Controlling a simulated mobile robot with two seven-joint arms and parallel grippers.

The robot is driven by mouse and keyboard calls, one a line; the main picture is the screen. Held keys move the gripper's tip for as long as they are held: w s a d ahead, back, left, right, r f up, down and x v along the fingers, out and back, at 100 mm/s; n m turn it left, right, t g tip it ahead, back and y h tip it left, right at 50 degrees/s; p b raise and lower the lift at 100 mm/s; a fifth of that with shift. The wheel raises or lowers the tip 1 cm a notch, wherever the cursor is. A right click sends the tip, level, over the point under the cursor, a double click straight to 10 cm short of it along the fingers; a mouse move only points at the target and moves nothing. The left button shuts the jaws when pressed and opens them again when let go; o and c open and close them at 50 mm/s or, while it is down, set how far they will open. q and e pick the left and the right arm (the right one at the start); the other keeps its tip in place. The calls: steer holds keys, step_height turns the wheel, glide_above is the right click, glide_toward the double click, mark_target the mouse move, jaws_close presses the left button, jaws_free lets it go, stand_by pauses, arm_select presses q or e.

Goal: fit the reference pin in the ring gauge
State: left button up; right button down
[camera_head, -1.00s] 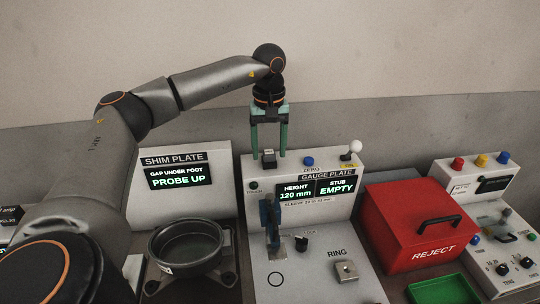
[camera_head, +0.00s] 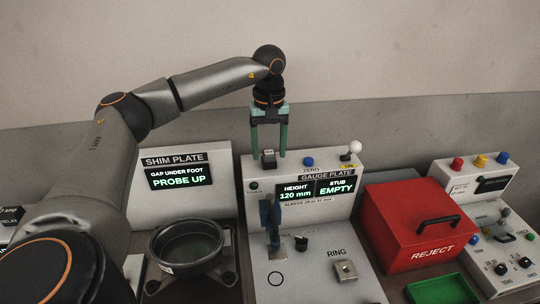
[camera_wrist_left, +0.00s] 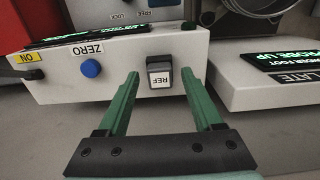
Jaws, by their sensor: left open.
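The reference pin is a small dark block with a white top marked REF (camera_wrist_left: 160,78), standing on top of the gauge plate console; it also shows in the head view (camera_head: 268,158). My left gripper (camera_head: 268,153) has green fingers and points down from above. Its fingers are open, one on each side of the REF piece, and the left wrist view (camera_wrist_left: 165,85) shows gaps on both sides. The ring gauge is a square metal block with a hole (camera_head: 345,271), on the gauge plate (camera_head: 318,285) below the word RING. My right gripper is in neither view.
The console display reads HEIGHT 120 mm and STUB EMPTY. A blue ZERO button (camera_head: 308,161) and a white-knobbed lever (camera_head: 354,147) stand right of the REF piece. A blue upright probe (camera_head: 270,220) rises from the plate. A red REJECT box (camera_head: 415,225) stands to the right.

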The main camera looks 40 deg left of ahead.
mark_target(269, 152)
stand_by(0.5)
arm_select(q)
jaws_close()
stand_by(0.3)
steer(key=shift+r+p, duration=0.1)
steer(key=shift+p, duration=0.2)
stand_by(0.8)
steer(key=shift+r, duration=2.95)
